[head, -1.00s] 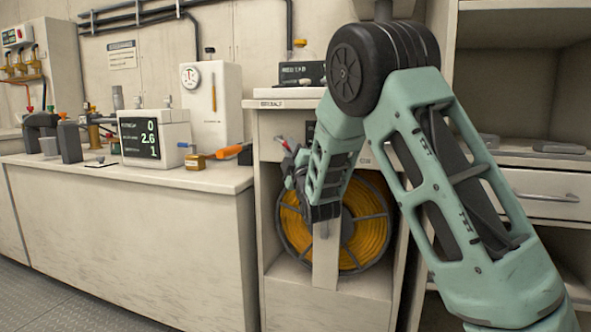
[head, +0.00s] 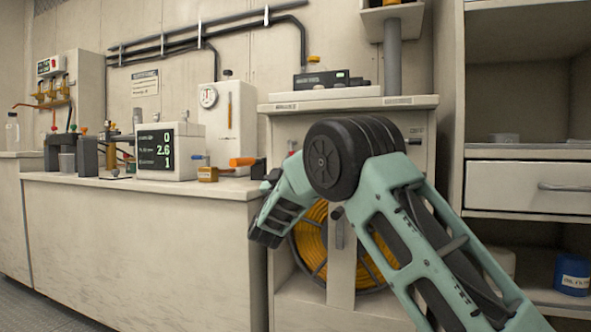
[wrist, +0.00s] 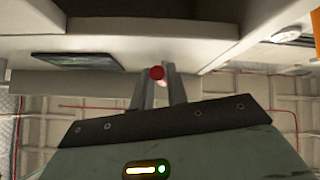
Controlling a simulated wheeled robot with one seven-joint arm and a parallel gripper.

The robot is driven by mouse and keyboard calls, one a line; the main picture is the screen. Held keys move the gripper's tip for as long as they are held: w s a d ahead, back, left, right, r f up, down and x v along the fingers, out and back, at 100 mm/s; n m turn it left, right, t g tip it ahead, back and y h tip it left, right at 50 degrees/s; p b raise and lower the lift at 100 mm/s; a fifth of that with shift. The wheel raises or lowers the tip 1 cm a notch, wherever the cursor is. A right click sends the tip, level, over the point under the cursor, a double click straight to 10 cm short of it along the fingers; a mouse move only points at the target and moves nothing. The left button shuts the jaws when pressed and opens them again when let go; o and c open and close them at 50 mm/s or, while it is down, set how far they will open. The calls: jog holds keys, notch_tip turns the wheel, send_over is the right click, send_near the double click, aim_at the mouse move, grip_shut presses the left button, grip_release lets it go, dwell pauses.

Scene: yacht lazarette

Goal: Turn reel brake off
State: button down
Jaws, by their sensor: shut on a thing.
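An orange-yellow hose reel (head: 311,240) sits in an open bay of the cream cabinet, behind an upright post. A short grey lever (head: 339,232) with a dark knob hangs on the post's front; I cannot tell whether it is the reel brake. My gripper (wrist: 158,80) is shut on a red round-ended piece (wrist: 157,72), seen between the fingertips in the wrist view. What it belongs to is not clear. In the head view my forearm covers part of the reel, and my fingertips are mostly hidden near the counter's right end.
The counter (head: 120,182) at left holds a display box (head: 168,150) reading 0, 2.6, 1, and an orange-handled tool (head: 243,161). Shelves with a drawer (head: 525,187) and a blue can (head: 572,272) stand at right. Some floor at far left is clear.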

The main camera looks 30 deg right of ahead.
jog(key=shift+w+a+f+m+g+h, duration=0.15)
jog(key=shift+m+g+h, duration=0.3)
jog(key=shift+m+g, duration=0.35)
jog(key=shift+w+r+m+g+h, duration=0.1)
jog(key=shift+m+g+h, duration=0.3)
jog(key=shift+m+g, duration=0.45)
jog(key=shift+w+a+f+m+g+h, duration=0.15)
jog(key=shift+m+g+h, duration=0.4)
jog(key=shift+m, duration=0.4)
jog(key=shift+r+g, duration=0.1)
jog(key=shift+g, duration=0.2)
jog(key=c, duration=1.4)
grip_release()
jog(key=p+v, duration=0.4)
jog(key=v, duration=1.3)
jog(key=shift+a, duration=0.1)
